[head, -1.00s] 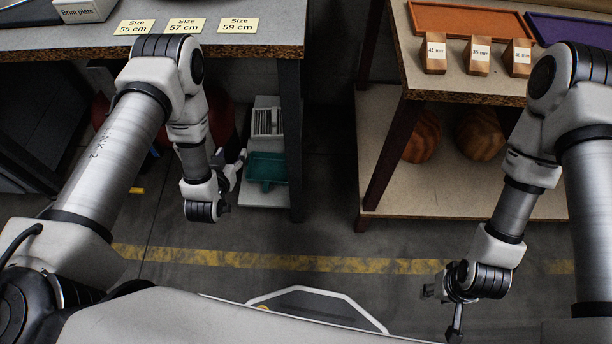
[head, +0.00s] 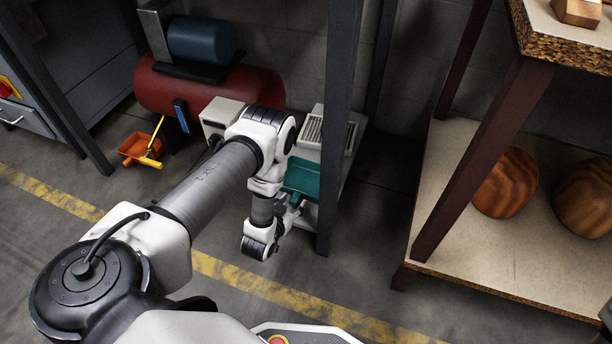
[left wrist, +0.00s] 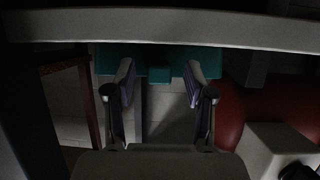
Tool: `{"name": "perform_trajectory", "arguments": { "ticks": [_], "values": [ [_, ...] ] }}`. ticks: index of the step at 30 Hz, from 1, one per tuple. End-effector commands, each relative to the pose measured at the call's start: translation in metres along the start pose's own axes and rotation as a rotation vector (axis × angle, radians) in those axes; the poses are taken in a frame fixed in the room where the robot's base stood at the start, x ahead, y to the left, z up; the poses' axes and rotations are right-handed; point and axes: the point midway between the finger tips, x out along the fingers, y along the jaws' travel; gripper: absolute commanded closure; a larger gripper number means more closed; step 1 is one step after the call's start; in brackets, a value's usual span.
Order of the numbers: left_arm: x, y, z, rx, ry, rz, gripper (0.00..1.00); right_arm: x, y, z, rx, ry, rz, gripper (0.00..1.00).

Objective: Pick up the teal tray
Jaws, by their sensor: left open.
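The teal tray (head: 304,177) sits on a pale low shelf (head: 330,187) under the table, in front of a grey vented unit (head: 328,131). My left gripper (head: 294,204) is at its near side, partly hidden by my wrist. In the left wrist view the tray (left wrist: 112,59) spans the upper middle, and a small teal tab (left wrist: 158,72) of it shows between the spread fingers of my open left gripper (left wrist: 160,78). A gap shows on both sides of the tab.
A dark table leg (head: 338,130) stands just right of the tray. A red tank (head: 210,88) with a blue motor (head: 201,40) lies behind my left arm. A second table with wooden hat blocks (head: 506,184) on its lower shelf stands at right. Floor between is clear.

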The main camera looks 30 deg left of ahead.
Motion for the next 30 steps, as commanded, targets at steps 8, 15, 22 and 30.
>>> {"name": "perform_trajectory", "arguments": {
  "ticks": [8,15,22,30],
  "values": [
    [0.017,0.001,0.0,0.0,0.0,0.001,0.46,0.009,0.0,-0.001,0.003,0.003,0.0,0.6],
    [0.017,0.001,0.0,0.0,-0.001,0.001,1.0,0.009,0.0,-0.001,0.003,0.002,0.0,0.6],
    [0.017,0.001,0.0,0.0,0.0,0.001,1.0,0.01,0.0,-0.001,0.003,0.002,0.0,0.6],
    [0.003,0.001,-0.034,-0.002,0.001,0.001,1.0,-0.015,0.0,0.0,0.0,-0.001,0.0,0.6]
  ]
}}
